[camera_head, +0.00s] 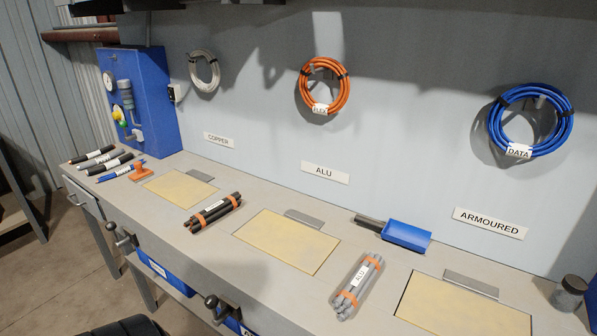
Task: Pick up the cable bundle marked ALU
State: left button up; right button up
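The cable bundle marked ALU (350,298) lies on the bench near its front edge, right of the middle. It is a bundle of several light grey cables with orange ties near both ends and a white label between them. It lies on the bare bench top between two yellow mats. A second bundle (200,222) of dark cables with orange ties lies further left; its label is too small to read. Neither of my grippers is in view.
Yellow mats (287,242) are set along the bench (330,216). A blue scoop (407,236) lies behind the ALU bundle, and a dark jar (568,293) stands at right. Cable pieces (92,154) lie at far left. Knobbed handles (211,301) stick out at the front edge.

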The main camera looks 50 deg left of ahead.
aim_at(345, 301)
jog(key=u, duration=1.3)
